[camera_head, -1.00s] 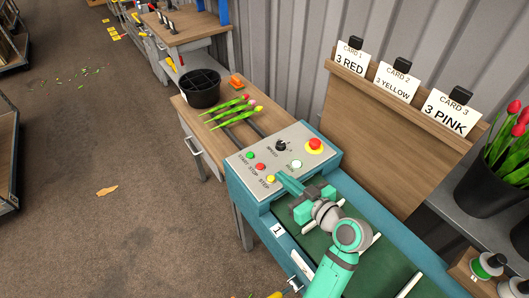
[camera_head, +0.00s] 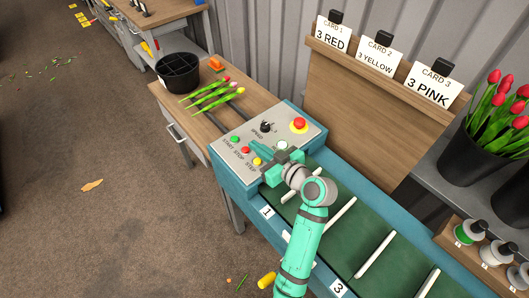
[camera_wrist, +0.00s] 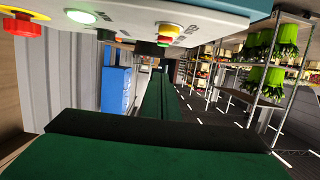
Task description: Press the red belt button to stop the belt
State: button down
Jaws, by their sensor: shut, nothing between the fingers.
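The control panel (camera_head: 228,160) at the end of the belt carries a row of small buttons: green, red (camera_head: 245,149) and yellow (camera_head: 257,161), with START, STOP and STEP printed beside them. A larger red mushroom button (camera_head: 299,124) on a yellow collar sits at the panel's far corner; it also shows in the wrist view (camera_wrist: 20,26). My gripper (camera_head: 256,146) is shut and empty over the panel, its tips just right of the small red button. I cannot tell their height or whether they touch.
The green belt (camera_head: 335,240) with white slats runs to the lower right. A black speed knob (camera_head: 266,126) and a pale lit button (camera_head: 282,145) are close to my gripper. Tulips (camera_head: 213,96) and a black bucket (camera_head: 178,72) are on the wooden table behind.

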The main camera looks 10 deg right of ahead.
aim_at(245, 151)
jog(key=x, duration=0.3)
jog(key=shift+w+a, duration=0.15)
notch_tip(245, 151, down, 3)
jog(key=shift+w+f, duration=0.1)
jog(key=shift+w, duration=0.1)
jog(key=shift+f, duration=1.5)
jog(key=shift+s+a+f, duration=0.1)
jog(key=shift+s+f, duration=0.05)
jog(key=shift+f, duration=0.1)
notch_tip(245, 151, up, 5)
jog(key=shift+r, duration=0.1)
jog(key=v, duration=1)
jog(key=shift+r, duration=0.15)
